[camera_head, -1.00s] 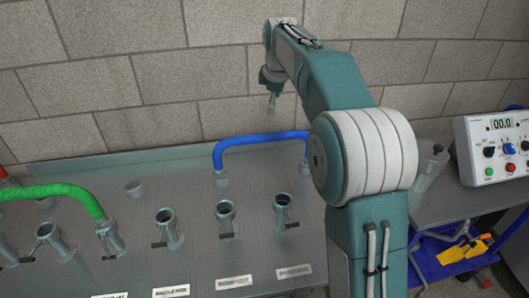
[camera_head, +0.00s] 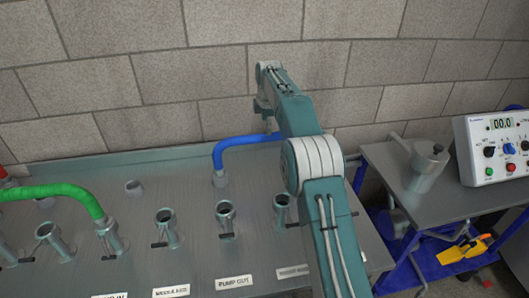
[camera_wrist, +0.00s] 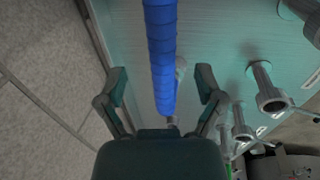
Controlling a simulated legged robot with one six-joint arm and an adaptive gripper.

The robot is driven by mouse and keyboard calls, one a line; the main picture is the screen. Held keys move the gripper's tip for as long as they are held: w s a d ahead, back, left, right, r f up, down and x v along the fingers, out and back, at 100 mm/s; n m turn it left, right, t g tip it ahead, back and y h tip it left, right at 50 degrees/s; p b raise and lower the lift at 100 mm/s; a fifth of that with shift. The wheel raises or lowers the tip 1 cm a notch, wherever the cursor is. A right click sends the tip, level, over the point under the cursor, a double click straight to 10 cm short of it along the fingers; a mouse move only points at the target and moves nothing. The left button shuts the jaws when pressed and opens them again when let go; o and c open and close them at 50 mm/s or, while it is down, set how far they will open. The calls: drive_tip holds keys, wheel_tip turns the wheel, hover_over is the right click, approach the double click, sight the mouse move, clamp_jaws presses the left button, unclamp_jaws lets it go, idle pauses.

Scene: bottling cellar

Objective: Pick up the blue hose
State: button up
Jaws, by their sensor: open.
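The blue hose (camera_head: 240,141) is an arch at the back of the metal panel. Its left end sits at a pipe fitting, and my arm hides its right part in the head view. In the wrist view the blue hose (camera_wrist: 162,55) runs lengthwise between the two fingers of my gripper (camera_wrist: 160,90). The fingers are open, one on each side of the hose with a gap. I cannot tell how far the hose lies below the fingertips.
A green hose (camera_head: 55,189) arches on the left of the metal panel (camera_head: 110,215). Several open pipe stubs, such as one with a lever (camera_head: 226,213), stand in front. A stone wall (camera_head: 215,70) rises close behind. A control box (camera_head: 495,148) stands on a side table (camera_head: 455,195) at right.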

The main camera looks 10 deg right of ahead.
sight(266, 137)
drive_tip(key=shift+w+f, duration=0.2)
drive_tip(key=shift+f, duration=0.85)
drive_tip(key=shift+w+f, duration=0.15)
drive_tip(key=shift+f, duration=0.9)
drive_tip(key=shift+w+f, duration=0.2)
drive_tip(key=shift+f, duration=0.85)
drive_tip(key=shift+r, duration=0.1)
clamp_jaws()
